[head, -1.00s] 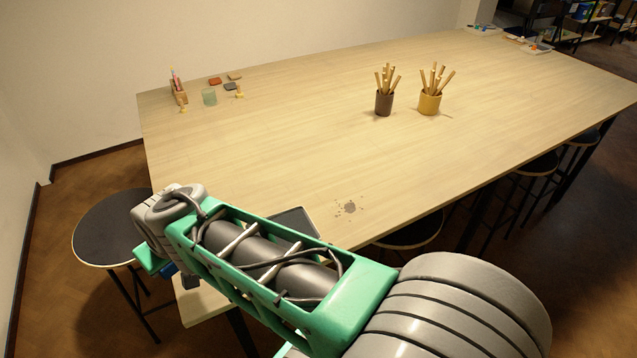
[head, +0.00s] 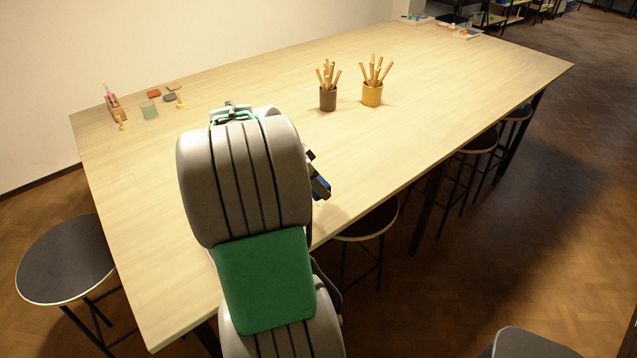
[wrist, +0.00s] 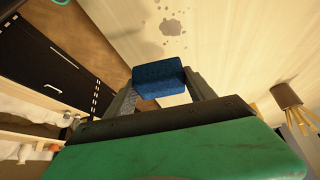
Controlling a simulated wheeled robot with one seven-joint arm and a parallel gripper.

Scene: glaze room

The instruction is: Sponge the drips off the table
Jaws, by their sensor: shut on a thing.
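My gripper (wrist: 160,92) is shut on a blue sponge (wrist: 158,76), held between its two fingers in the wrist view. In the head view the sponge (head: 321,187) shows as a small blue patch just right of my arm, over the table's near long edge. The drips (wrist: 170,26) are a cluster of grey-brown spots on the pale wood table (head: 240,78). In the wrist view they lie beyond the sponge, apart from it, with a dark shadow beside them. My arm hides most or all of the drips in the head view.
A brown cup (head: 328,99) and a yellow cup (head: 372,95) of wooden tools stand mid-table. Stools (head: 66,258) stand around the table. The table's right half is mostly clear.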

